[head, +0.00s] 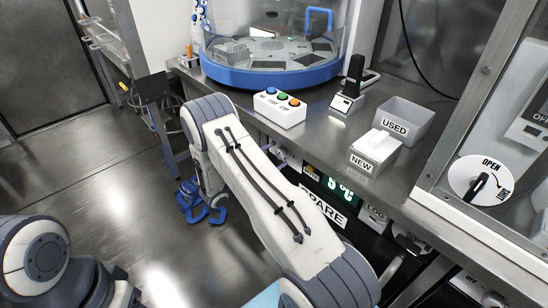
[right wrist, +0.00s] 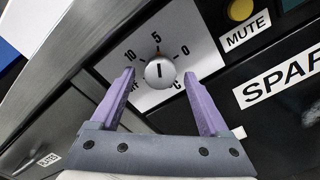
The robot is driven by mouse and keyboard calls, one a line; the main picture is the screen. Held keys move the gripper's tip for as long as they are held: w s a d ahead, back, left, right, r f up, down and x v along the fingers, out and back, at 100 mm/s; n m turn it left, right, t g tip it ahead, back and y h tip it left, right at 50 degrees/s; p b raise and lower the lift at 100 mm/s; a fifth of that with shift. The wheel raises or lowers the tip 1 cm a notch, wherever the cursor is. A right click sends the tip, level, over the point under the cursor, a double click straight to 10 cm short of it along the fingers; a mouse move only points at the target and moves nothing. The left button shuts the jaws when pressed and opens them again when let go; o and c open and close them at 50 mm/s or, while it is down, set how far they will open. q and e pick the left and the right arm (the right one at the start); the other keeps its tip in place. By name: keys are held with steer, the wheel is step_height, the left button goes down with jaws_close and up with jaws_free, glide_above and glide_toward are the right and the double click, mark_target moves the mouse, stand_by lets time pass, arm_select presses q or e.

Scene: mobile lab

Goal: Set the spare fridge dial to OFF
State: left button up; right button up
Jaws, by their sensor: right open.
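The spare fridge dial (right wrist: 160,72) is a round pale knob on a white scale plate in the right wrist view. The plate reads 10, 5 and 0, with °C and a partly hidden OFF at the lower left. A short dark line on the knob runs up toward the 5. My right gripper (right wrist: 159,76) is open, with one purple finger on each side of the knob; I cannot tell if they touch it.
A yellow MUTE button (right wrist: 239,10) is close right of the dial plate. A green-lit display (head: 340,188) is above the SPARE label. The counter above holds a button box (head: 280,108), a NEW box (head: 375,150) and a USED bin (head: 405,118). Open floor (head: 95,190) lies left.

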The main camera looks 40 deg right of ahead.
jaws_close()
steer(key=shift+n, duration=0.4)
steer(key=n+p, duration=0.2)
steer(key=n, duration=0.2)
steer(key=shift+n, duration=0.3)
steer(key=n+p, duration=0.2)
steer(key=n, duration=0.4)
steer(key=shift+s, duration=0.1)
steer(key=n+p, duration=0.1)
steer(key=n, duration=0.5)
steer(key=shift+n, duration=0.4)
steer(key=n+p, duration=0.1)
steer(key=n, duration=0.4)
steer(key=shift+n, duration=0.6)
